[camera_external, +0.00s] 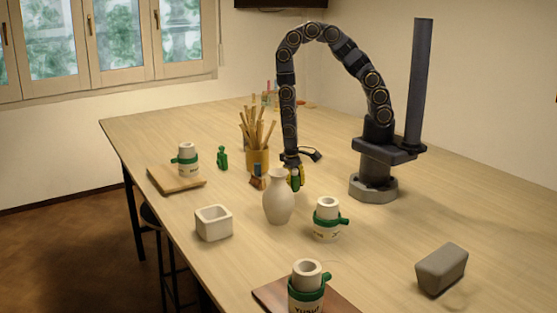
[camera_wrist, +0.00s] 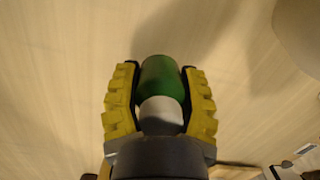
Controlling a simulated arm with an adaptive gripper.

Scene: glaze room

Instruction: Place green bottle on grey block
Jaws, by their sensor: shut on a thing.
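My gripper (camera_external: 296,180) points down over the table, partly hidden behind the white vase in the external view. In the wrist view its yellow fingers (camera_wrist: 160,98) are shut around a green thing with a white end, which looks like the green bottle (camera_wrist: 162,75). In the external view the held bottle is mostly hidden by the fingers and vase. I cannot tell whether it touches the table. The grey block (camera_external: 441,270) lies at the front right of the table, well apart from the gripper, with nothing on its top.
The white vase (camera_external: 278,200) stands close to my gripper. A white cup with a green band (camera_external: 327,222) stands between it and the block. A white square pot (camera_external: 213,223), a pencil holder (camera_external: 257,160) and a small green figure (camera_external: 222,158) stand left. The table around the block is clear.

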